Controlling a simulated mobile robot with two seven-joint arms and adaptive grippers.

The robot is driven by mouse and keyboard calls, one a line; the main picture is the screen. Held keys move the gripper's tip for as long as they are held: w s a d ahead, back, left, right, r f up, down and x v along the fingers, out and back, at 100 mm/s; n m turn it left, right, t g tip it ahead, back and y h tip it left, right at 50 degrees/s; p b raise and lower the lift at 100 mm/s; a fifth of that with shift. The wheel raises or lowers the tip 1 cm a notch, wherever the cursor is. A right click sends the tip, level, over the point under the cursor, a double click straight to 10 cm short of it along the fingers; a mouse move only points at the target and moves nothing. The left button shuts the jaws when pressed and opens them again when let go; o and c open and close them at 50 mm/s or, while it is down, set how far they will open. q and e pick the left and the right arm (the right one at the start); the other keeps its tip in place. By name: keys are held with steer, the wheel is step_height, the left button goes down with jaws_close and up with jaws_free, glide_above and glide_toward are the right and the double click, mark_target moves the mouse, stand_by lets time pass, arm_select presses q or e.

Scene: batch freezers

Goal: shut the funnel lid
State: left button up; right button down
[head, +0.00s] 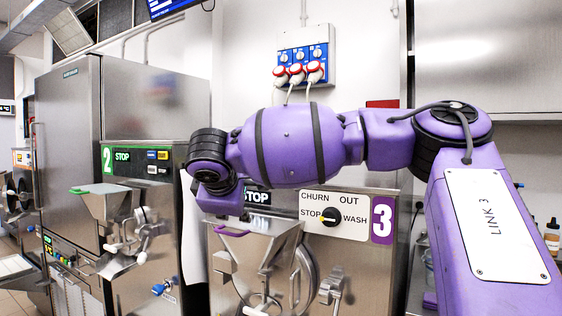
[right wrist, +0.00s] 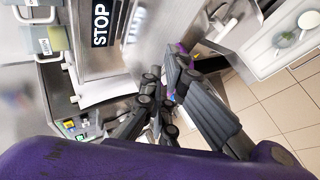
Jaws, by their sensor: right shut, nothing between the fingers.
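The machine marked 3 has a steel funnel (head: 262,250) on its front, with a purple handle (head: 231,232) at its top edge. The funnel lid looks flat across the top, but my arm hides part of it, so I cannot tell whether it is fully shut. My right arm reaches in from the right, and its gripper (head: 244,216) points down just above the funnel top. In the right wrist view the dark fingers (right wrist: 160,92) are shut and empty. I cannot tell whether they touch the lid. My left gripper is not in view.
A similar machine marked 2 (head: 124,158) stands to the left, with a funnel and a green handle (head: 79,191). The churn and wash knob (head: 331,216) sits right of the funnel. A white tray with dishes (right wrist: 257,58) and tiled floor (right wrist: 285,100) show in the right wrist view.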

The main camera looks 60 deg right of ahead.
steer(key=shift+a+f+b, duration=0.15)
steer(key=shift+f, duration=0.6)
steer(key=shift+a+f+b, duration=0.1)
steer(key=shift+f+b, duration=0.05)
steer(key=shift+f, duration=0.55)
